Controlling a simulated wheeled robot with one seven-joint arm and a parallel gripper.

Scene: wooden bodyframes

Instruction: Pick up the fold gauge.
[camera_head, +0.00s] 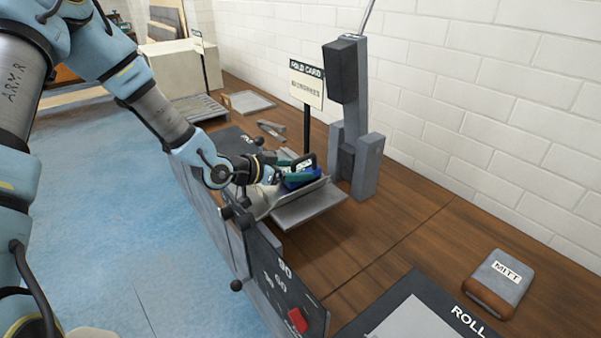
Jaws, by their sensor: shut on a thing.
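My gripper (287,168) is at the end of the blue and grey arm, over the metal folding bench in the middle of the view. It is shut on a small blue thing (302,181) with a dark loop handle, which looks like the fold gauge. Its lettering is too small to read, and the fingers partly hide it. The blue thing is at the grey metal tray (310,206); I cannot tell whether it touches it.
A grey upright post (352,140) stands right behind the gripper, beside a FOLD CARD sign (306,84). Bare wood lies between.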

